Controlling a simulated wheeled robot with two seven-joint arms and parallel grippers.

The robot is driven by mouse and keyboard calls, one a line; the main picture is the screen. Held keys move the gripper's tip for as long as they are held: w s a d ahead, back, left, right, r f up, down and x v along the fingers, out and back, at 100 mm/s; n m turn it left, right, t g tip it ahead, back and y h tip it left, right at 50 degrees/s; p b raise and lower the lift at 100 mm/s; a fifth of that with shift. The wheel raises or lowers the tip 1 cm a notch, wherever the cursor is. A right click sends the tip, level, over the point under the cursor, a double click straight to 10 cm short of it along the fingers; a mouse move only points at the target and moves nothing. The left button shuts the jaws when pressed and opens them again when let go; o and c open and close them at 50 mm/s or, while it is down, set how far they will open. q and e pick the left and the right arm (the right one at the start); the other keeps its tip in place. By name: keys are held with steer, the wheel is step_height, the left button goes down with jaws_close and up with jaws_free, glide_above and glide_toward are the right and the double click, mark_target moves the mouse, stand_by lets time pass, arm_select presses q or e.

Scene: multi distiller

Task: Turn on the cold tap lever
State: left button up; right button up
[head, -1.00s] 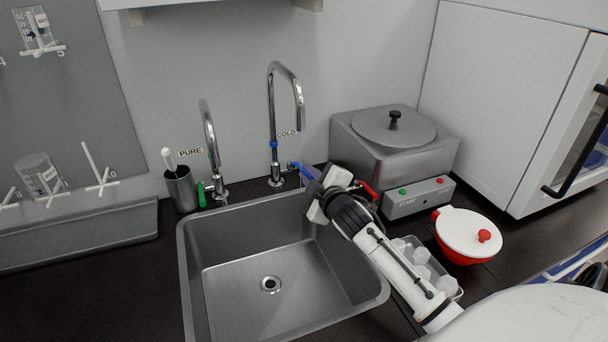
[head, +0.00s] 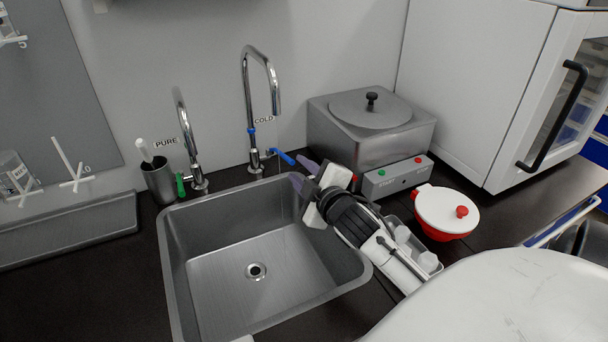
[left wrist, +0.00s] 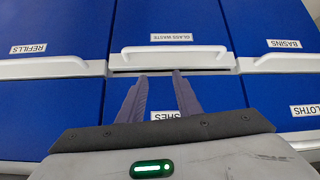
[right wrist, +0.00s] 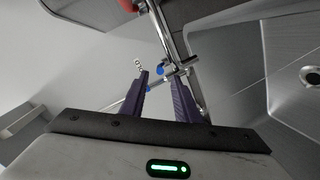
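The cold tap (head: 251,105) is a tall chrome gooseneck behind the sink, by a COLD label. Its blue lever (head: 284,157) sticks out to the right at its base. My right gripper (head: 306,177) is open just in front of and below the lever's tip, with a small gap in the head view. In the right wrist view, the open fingers (right wrist: 162,85) are empty, and the chrome tap (right wrist: 172,35) with blue parts is beyond their tips. I cannot tell whether water runs. My left gripper (left wrist: 160,92) is open and empty, outside the head view.
The steel sink (head: 215,285) lies below the tap. The PURE tap (head: 186,135) with a green lever is at left. A steel bath (head: 335,130), a red bowl with white lid (head: 448,212) and a tray (head: 430,262) stand right. Blue drawers (left wrist: 170,20) face my left gripper.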

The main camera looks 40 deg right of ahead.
steer(key=shift+v, duration=1.1)
steer(key=shift+a+f, duration=0.15)
steer(key=shift+f, duration=0.05)
steer(key=c, duration=0.5)
steer(key=a+b, duration=0.1)
steer(key=a+f+n+b, duration=0.1)
steer(key=a, duration=0.1)
steer(key=shift+w+f+h, duration=0.15)
steer(key=shift+f+h, duration=0.05)
steer(key=shift+h, duration=0.2)
jaws_close()
steer(key=a+n+t+h+b, duration=0.1)
steer(key=a+n+b, duration=0.1)
steer(key=a, duration=0.2)
steer(key=w+d+p, duration=0.2)
steer(key=w+d, duration=0.5)
steer(key=w, duration=0.1)
steer(key=shift+d, duration=0.25)
